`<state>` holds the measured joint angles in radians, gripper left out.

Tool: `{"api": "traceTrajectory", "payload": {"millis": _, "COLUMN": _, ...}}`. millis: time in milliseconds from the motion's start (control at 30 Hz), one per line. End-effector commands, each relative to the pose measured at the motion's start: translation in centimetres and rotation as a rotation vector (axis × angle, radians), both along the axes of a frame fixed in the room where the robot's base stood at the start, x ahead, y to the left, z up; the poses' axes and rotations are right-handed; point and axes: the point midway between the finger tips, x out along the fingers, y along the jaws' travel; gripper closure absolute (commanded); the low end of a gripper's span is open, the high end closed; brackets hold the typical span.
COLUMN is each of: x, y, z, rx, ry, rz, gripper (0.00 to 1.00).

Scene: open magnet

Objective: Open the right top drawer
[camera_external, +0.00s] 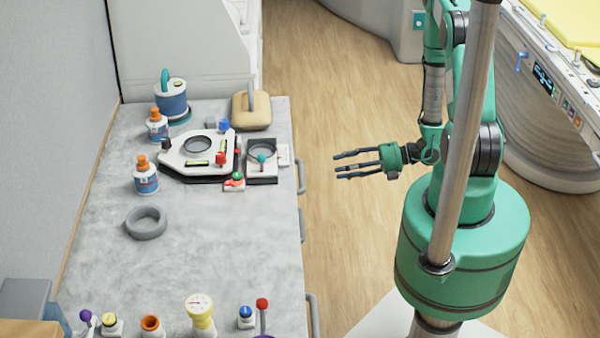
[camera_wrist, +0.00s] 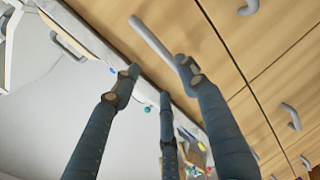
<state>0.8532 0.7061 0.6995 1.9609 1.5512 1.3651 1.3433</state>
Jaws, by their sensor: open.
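The counter's drawer fronts show as light wood panels (camera_wrist: 215,65) in the wrist view, with thin dark seams, and look flush. A grey bar handle (camera_wrist: 153,40) lies just beyond my fingertips. In the external view, several handles stick out from the counter's right side, one of them level with my gripper (camera_external: 301,177). I cannot tell for certain which belongs to the right top drawer. My gripper (camera_external: 338,166) is open and empty, its fingers pointing left at the counter side with a gap between. In the wrist view, its three fingers (camera_wrist: 160,75) are spread and touch no handle.
The grey countertop (camera_external: 220,260) carries a white device (camera_external: 172,160), bottles (camera_external: 145,180), a grey ring (camera_external: 146,222) and small fittings along the front. The wooden floor (camera_external: 350,240) between counter and my base is clear. A large curved machine (camera_external: 545,140) stands at the right.

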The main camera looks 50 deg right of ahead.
Motion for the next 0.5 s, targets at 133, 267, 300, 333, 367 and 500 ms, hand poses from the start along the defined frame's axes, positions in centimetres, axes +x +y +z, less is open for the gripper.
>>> {"api": "traceTrajectory", "payload": {"millis": 133, "x": 0.00, "y": 0.03, "z": 0.02, "rx": -0.001, "ry": -0.001, "rz": 0.001, "gripper": 0.57}}
{"api": "traceTrajectory", "payload": {"millis": 267, "x": 0.02, "y": 0.08, "z": 0.01, "rx": -0.001, "ry": -0.001, "rz": 0.002, "gripper": 0.57}}
{"api": "traceTrajectory", "payload": {"millis": 300, "x": 0.06, "y": 0.13, "z": -0.01, "rx": -0.001, "ry": -0.001, "rz": 0.002, "gripper": 0.57}}
{"api": "traceTrajectory", "payload": {"millis": 333, "x": 0.10, "y": 0.17, "z": -0.02, "rx": -0.001, "ry": -0.001, "rz": 0.002, "gripper": 0.57}}
{"api": "traceTrajectory", "payload": {"millis": 367, "x": 0.15, "y": 0.22, "z": -0.03, "rx": -0.001, "ry": -0.001, "rz": 0.003, "gripper": 0.57}}
{"api": "traceTrajectory", "payload": {"millis": 500, "x": 0.51, "y": 0.65, "z": -0.15, "rx": -0.001, "ry": -0.001, "rz": 0.005, "gripper": 0.57}}
